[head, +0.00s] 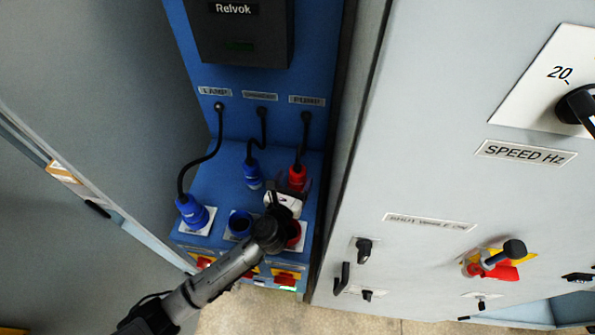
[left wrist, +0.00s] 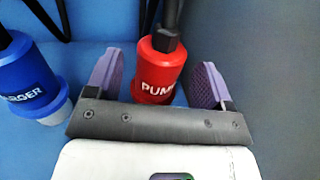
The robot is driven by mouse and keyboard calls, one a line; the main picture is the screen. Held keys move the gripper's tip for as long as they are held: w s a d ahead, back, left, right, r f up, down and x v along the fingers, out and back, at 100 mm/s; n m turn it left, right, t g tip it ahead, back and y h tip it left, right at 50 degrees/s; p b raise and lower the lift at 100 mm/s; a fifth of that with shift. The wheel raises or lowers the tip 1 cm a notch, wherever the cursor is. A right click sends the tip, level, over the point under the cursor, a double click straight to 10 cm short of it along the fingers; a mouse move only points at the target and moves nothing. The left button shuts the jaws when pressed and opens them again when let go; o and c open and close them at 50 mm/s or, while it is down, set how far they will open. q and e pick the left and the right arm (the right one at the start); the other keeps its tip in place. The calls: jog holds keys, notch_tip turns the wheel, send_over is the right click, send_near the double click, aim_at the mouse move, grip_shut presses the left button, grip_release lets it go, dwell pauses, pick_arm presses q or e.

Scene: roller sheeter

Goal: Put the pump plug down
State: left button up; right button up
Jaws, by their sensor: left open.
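The red pump plug (head: 297,178) is on the blue shelf behind the sockets, with its black cable running up to the panel. In the left wrist view the plug (left wrist: 158,78), marked PUMP, is between two purple finger pads. My left gripper (head: 291,188) is open around it, with a gap showing at each pad. The left gripper's pads (left wrist: 160,82) also show in the wrist view. The red socket (head: 294,234) is in front, partly hidden by my left arm. Whether the plug's base touches the shelf is hidden. My right gripper is not in view.
The blue charger plug (head: 253,173) is close on the left, on the same shelf. The blue lamp plug (head: 192,211) is at the left socket. An empty blue socket (head: 240,223) is in the middle. A grey cabinet (head: 430,180) with knobs closes off the right side.

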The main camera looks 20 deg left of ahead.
pick_arm(q)
jog(key=s, duration=0.9)
jog(key=shift+d+p, duration=0.1)
jog(key=shift+p, duration=0.2)
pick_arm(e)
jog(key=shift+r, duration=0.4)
